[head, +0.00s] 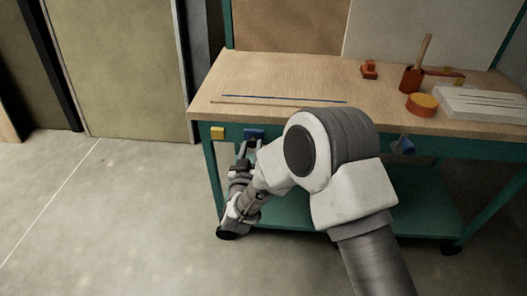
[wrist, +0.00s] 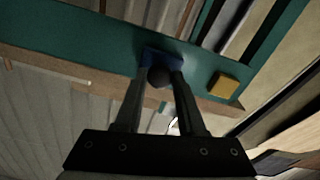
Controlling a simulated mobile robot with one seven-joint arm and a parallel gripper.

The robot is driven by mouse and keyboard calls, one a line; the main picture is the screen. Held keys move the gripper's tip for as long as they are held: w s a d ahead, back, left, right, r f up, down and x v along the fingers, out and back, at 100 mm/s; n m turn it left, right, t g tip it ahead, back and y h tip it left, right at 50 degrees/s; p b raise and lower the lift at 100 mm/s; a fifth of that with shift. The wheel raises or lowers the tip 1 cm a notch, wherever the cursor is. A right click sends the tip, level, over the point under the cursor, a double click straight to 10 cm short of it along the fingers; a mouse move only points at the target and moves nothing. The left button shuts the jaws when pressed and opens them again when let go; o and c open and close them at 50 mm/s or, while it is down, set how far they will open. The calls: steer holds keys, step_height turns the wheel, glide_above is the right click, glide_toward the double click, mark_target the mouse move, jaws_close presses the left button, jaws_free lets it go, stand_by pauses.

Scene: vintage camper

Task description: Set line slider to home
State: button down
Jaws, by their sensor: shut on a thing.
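The slider is a blue block (head: 254,134) on the green front rail of the workbench, near its left end. In the wrist view the blue block (wrist: 150,55) carries a round dark knob (wrist: 160,77). My gripper (head: 248,148) is at the rail, and in the wrist view its two fingers (wrist: 161,84) are shut on the knob from either side. A yellow square (head: 217,132) sits on the same rail, left of the blue block with a gap between. It also shows in the wrist view (wrist: 223,85), to the right of the knob. No label is readable.
The wooden benchtop (head: 290,75) holds a thin blue strip (head: 285,98), an orange round tin (head: 421,104), a red pot with a stick (head: 412,79) and a white slab (head: 480,103). A blue knob (head: 403,146) sits farther right on the rail. Floor left of the bench is clear.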

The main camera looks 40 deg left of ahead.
steer(key=shift+s+a+r, duration=0.1)
steer(key=shift+a+r, duration=0.1)
steer(key=shift+a, duration=0.1)
steer(key=c, duration=0.5)
jaws_free()
steer(key=shift+f, duration=0.1)
steer(key=shift+s+d, duration=0.1)
steer(key=p+v, duration=0.3)
steer(key=v, duration=1.4)
steer(key=shift+d, duration=0.1)
